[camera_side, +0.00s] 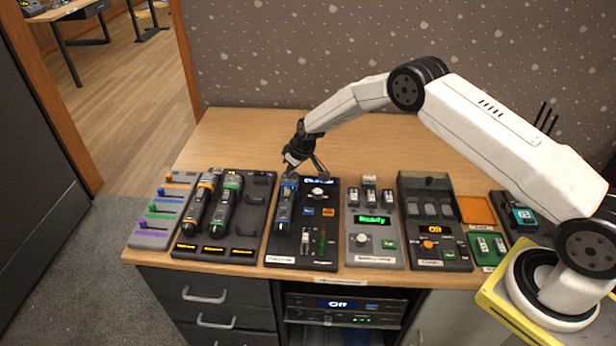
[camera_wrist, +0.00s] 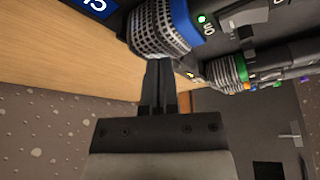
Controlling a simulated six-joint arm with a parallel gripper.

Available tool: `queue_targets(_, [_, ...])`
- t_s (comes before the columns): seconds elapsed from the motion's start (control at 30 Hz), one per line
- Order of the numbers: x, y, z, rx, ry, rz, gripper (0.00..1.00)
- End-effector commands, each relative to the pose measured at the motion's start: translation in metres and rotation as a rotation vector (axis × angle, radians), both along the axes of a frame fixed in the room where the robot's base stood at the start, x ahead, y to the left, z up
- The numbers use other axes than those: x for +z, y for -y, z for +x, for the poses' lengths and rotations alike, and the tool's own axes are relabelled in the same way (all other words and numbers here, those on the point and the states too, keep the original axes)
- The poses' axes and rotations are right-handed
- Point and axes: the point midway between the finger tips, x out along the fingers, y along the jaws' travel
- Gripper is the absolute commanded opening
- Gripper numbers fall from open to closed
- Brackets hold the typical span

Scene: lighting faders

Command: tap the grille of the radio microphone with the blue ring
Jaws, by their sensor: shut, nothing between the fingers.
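The radio microphone with the blue ring (camera_side: 286,205) lies on a dark panel near the middle of the desk, its grille end toward the back. In the wrist view its blue ring (camera_wrist: 187,22) and metal mesh grille (camera_wrist: 152,35) show close up. My gripper (camera_side: 291,168) is at the grille end of this microphone. In the wrist view the shut, empty fingertips (camera_wrist: 159,66) are right at the lower edge of the grille. I cannot tell whether they touch it.
Two more microphones, with an orange ring (camera_side: 208,182) and a green ring (camera_side: 233,183), lie in a rack to the left. A panel of coloured faders (camera_side: 160,212) is farther left. Panels reading "Ready" (camera_side: 372,219) and others stand right. The desk behind is clear.

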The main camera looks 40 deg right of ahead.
Motion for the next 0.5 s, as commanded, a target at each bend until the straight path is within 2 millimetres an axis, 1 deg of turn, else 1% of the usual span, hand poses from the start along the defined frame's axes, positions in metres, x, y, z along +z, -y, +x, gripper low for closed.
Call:
queue_targets(0.27, [-0.001,0.0,0.0,0.0,0.0,0.0,0.0])
queue_targets(0.5, [0.011,0.0,0.001,0.0,0.002,0.0,0.0])
